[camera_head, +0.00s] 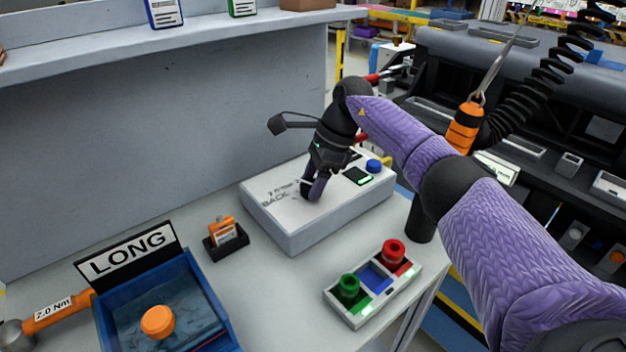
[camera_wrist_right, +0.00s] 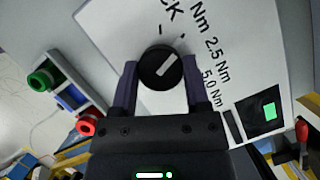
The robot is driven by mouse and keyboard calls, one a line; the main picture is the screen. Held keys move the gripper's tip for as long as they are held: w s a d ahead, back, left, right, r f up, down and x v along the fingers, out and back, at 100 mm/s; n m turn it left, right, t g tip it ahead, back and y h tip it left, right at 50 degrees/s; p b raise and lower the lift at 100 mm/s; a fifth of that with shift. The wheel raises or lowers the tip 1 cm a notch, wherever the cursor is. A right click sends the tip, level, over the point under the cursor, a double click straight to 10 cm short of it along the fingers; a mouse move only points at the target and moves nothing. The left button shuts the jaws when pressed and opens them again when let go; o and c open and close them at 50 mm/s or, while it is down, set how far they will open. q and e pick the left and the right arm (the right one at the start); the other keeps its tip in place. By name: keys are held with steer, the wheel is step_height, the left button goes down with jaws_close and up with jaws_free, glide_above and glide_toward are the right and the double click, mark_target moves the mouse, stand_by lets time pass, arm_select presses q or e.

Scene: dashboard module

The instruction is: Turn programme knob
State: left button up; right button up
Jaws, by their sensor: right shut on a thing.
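The programme knob (camera_wrist_right: 160,67) is a round black dial with a white pointer bar, seen in the right wrist view between my right gripper's fingers. It sits on a white control box (camera_head: 283,226) with printed torque marks such as "2.5 Nm" and "5.0 Nm". My right gripper (camera_head: 314,190) reaches down onto the box top; in the right wrist view its two fingers (camera_wrist_right: 160,82) are closed on the knob's sides. In the head view the gripper mostly hides the knob. My left gripper is not in view.
The box also has a blue button (camera_head: 374,166) and a small green-lit screen (camera_head: 357,176). In front is a tray (camera_head: 345,312) with a green and a red knob-shaped piece. A blue bin (camera_head: 206,292) marked "LONG" and an orange-handled hammer (camera_head: 55,313) are at the left.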

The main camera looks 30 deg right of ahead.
steer(key=o, duration=1.3)
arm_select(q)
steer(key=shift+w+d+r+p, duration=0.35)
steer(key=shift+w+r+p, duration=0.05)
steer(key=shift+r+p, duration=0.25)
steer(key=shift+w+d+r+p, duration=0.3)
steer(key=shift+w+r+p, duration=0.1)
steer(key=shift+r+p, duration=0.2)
arm_select(e)
steer(key=shift+v, duration=5.05)
